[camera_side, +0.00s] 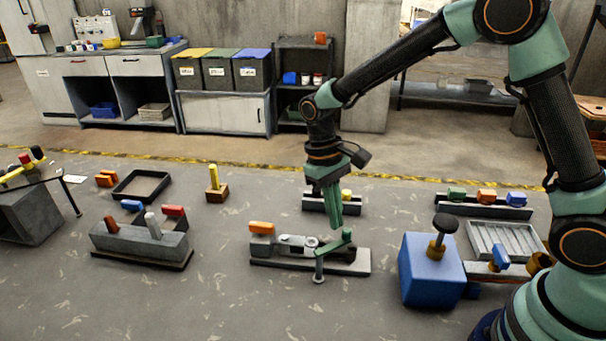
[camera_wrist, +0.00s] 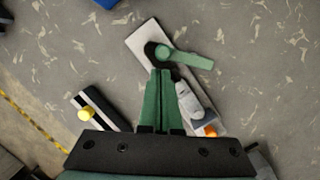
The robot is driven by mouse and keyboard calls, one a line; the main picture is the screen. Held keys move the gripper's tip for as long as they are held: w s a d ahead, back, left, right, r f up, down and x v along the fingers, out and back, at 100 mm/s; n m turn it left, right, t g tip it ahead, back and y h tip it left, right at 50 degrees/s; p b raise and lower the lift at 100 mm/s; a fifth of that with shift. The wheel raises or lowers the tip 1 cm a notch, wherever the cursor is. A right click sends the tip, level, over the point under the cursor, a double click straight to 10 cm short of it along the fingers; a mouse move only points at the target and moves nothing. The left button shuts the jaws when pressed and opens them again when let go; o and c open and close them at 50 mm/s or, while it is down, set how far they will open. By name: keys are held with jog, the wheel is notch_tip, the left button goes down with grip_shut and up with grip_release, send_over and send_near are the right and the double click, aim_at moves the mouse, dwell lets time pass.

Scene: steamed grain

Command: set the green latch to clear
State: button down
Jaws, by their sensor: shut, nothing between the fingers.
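The green latch (camera_side: 335,243) is a short lever on a dark round pivot near the right end of a low grey base plate (camera_side: 275,263). In the wrist view the latch (camera_wrist: 192,60) points right from its pivot, across the plate (camera_wrist: 145,42). My gripper (camera_side: 337,225) points down just above the latch, with its green fingers shut and empty. In the wrist view the fingertips (camera_wrist: 164,73) lie close beside the pivot; I cannot tell whether they touch it. No "clear" marking is readable.
A rail with a yellow knob (camera_side: 346,194) lies behind. A blue box (camera_side: 428,268) with a black-topped knob stands right. A grey block with colored levers (camera_side: 140,240) stands left. The floor in front is clear.

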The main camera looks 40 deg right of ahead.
aim_at(349, 230)
jog(key=shift+s, duration=0.2)
jog(key=shift+s+d+m, duration=0.15)
jog(key=shift+s+m, duration=0.25)
jog(key=shift+m, duration=0.4)
jog(key=shift+s, duration=1.25)
dwell(0.6)
